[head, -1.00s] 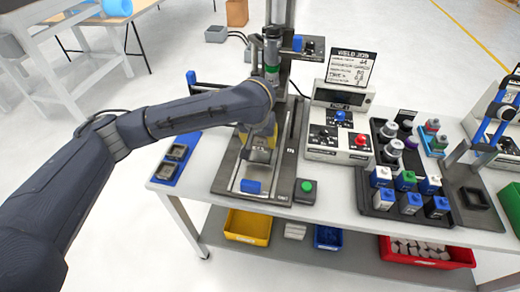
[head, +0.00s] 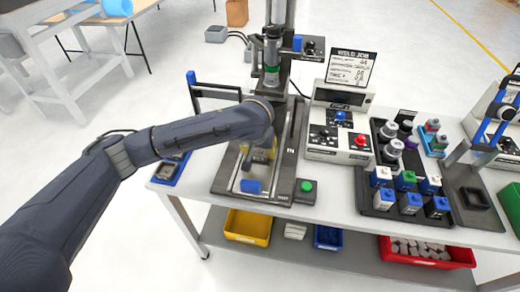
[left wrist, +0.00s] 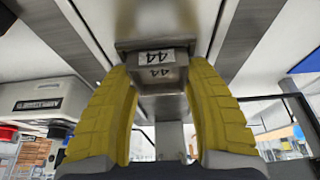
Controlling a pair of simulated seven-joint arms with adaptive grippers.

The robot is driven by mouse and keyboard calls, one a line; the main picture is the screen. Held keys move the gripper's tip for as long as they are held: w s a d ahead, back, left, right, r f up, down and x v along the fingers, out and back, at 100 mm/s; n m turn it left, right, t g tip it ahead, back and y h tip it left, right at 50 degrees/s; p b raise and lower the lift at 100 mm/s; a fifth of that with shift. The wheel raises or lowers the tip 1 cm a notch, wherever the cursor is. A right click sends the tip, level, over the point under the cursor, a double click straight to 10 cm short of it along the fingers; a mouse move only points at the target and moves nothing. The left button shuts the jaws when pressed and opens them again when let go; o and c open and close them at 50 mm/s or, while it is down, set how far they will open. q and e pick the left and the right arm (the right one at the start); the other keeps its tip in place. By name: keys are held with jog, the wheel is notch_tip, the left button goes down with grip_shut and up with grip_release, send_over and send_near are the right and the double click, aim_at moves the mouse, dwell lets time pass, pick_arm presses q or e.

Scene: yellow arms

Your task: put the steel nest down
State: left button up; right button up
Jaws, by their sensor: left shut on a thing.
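The steel nest (left wrist: 158,68) is a small metal block with a "44" label, seen between my left gripper's yellow fingers in the left wrist view. My left gripper (head: 262,150) is shut on it, low over the dark press base (head: 228,178). In the head view my own forearm and wrist hide most of the nest, and I cannot tell whether it touches the base. My right gripper is not in view.
A blue block (head: 251,186) lies at the front of the base, beside a green button (head: 306,186). The press head (head: 271,58) stands behind my wrist. A blue tray (head: 168,172) is left.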

pick_arm(q)
jog(key=shift+f, duration=0.2)
jog(key=shift+s+f, duration=0.1)
jog(key=shift+f, duration=0.35)
jog(key=o, duration=1.4)
jog(key=shift+s+f, duration=0.1)
jog(key=shift+f, duration=0.15)
jog(key=shift+r, duration=0.1)
jog(key=shift+r, duration=0.2)
jog(key=shift+w+v, duration=0.2)
jog(key=shift+v, duration=3.05)
jog(key=shift+w+v, duration=0.2)
jog(key=shift+v, duration=3.05)
jog(key=shift+d+r, duration=0.15)
jog(key=shift+r, duration=0.05)
